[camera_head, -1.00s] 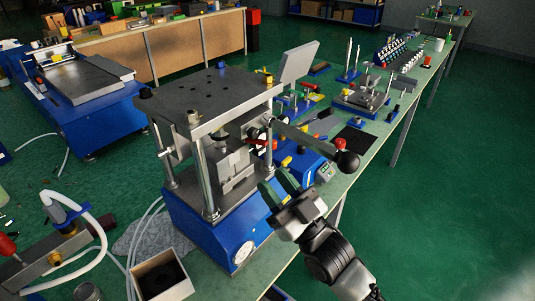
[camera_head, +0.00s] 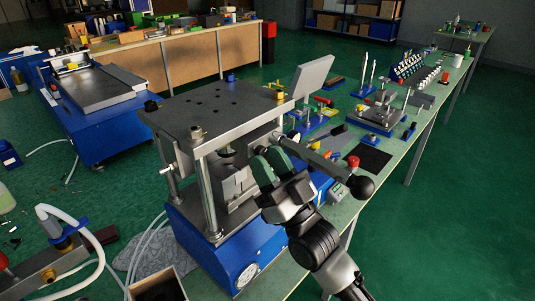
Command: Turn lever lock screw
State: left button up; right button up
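The crimping press stands on the bench, with a grey steel top plate (camera_head: 215,108), steel columns and a blue base (camera_head: 215,255). Its lever (camera_head: 318,163) runs from the press's right side down to a black ball knob (camera_head: 361,187). My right gripper (camera_head: 268,156) is at the press's right side, beside the lever's pivot end. Its two green-padded fingers are apart and point at the press. The lock screw cannot be made out; the fingers cover the area near the pivot. I cannot tell whether they touch anything. My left gripper is not in view.
A grey screen (camera_head: 312,78) stands behind the press. Small fixtures and a dark mat (camera_head: 370,159) lie along the bench to the right. A open box (camera_head: 158,288) and a white hose (camera_head: 100,240) are at the lower left. Open green floor lies right of the bench.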

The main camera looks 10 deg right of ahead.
jog(key=shift+w+a+r, duration=0.1)
jog(key=shift+w+r, duration=0.05)
jog(key=shift+w, duration=0.05)
grip_shut()
jog(key=m+h+p, duration=0.1)
jog(key=m+h, duration=0.1)
jog(key=m, duration=0.1)
jog(key=m+t+h+p, duration=0.1)
jog(key=m+h+p, duration=0.1)
jog(key=m+h, duration=0.1)
jog(key=m+t+h+p, duration=0.1)
jog(key=m+h+p, duration=0.1)
jog(key=m+h, duration=0.1)
jog(key=shift+s+a+r, duration=0.1)
jog(key=shift+a+r, duration=0.05)
jog(key=shift+r, duration=0.15)
jog(key=shift+f+m+h+p, duration=0.2)
jog(key=shift+m+h+p, duration=1.05)
jog(key=shift+m+h, duration=0.65)
grip_release()
jog(key=shift+s, duration=0.1)
